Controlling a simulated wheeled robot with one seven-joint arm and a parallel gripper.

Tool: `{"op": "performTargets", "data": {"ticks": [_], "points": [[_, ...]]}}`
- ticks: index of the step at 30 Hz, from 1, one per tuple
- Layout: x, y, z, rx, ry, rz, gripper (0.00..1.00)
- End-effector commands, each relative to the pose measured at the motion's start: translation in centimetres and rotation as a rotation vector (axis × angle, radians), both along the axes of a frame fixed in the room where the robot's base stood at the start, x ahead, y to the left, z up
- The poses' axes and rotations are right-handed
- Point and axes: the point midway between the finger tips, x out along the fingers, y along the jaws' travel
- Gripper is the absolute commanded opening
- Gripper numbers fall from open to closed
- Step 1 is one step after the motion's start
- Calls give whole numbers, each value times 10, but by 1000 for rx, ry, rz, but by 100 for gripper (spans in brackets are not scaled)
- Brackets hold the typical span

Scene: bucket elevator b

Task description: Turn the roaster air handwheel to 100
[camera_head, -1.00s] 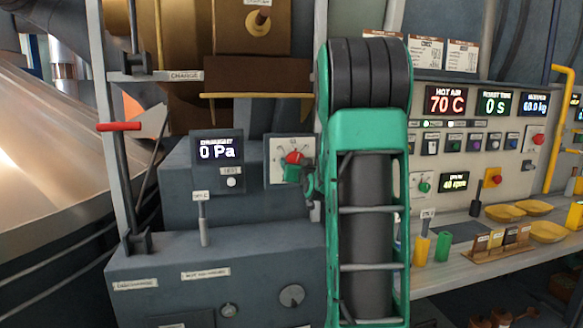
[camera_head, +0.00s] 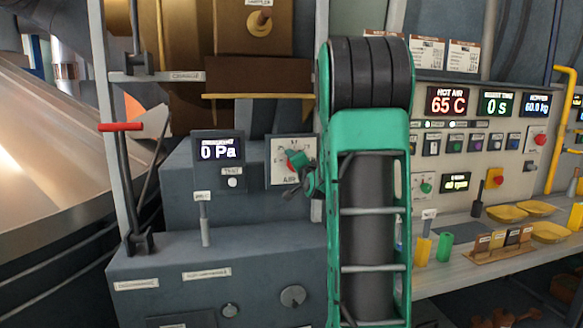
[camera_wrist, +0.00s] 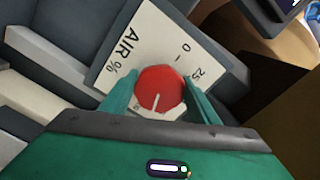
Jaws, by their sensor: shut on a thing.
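The roaster air handwheel (camera_wrist: 160,88) is a red round knob with a pale pointer line, on a white dial plate (camera_wrist: 134,53) marked AIR %, with 0 and 25 legible. My gripper (camera_wrist: 158,98) has its two green fingers on either side of the knob and is shut on it.
A draught display (camera_head: 219,149) reading 0 Pa is left of the dial. A grey lever (camera_head: 204,222) stands on the cabinet below. The hot air display (camera_head: 452,103) reads 65 C at right. My arm fills the middle of the head view.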

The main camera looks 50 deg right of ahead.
Motion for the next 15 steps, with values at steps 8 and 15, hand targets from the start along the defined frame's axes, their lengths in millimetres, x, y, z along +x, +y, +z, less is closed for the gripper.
{"op": "performTargets", "data": {"ticks": [8,15], "points": [[5,7,0,182,-109,15,33],[6,7,1,277,-166,14,33]]}}
